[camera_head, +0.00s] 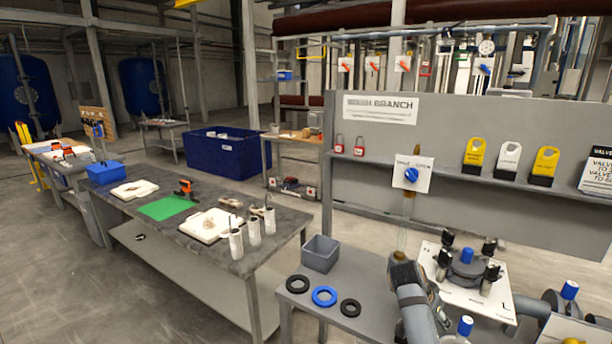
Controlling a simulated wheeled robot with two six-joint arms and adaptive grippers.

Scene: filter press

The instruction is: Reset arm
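My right arm rises from the bottom edge, right of centre, with its dark gripper end (401,267) at the right edge of the small grey table. It is below the panel valve with a blue knob (411,175) and apart from that knob. Its fingers are too small and dark to make out, so I cannot tell whether they are open or hold anything. My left gripper is not in view.
A grey bin (320,254), black rings and a blue ring (324,296) lie on the small table (370,322). A white plate (452,284) with a flanged fitting (466,269) is right of my arm. A long workbench (180,240) stands left. Open floor (60,270) lies further left.

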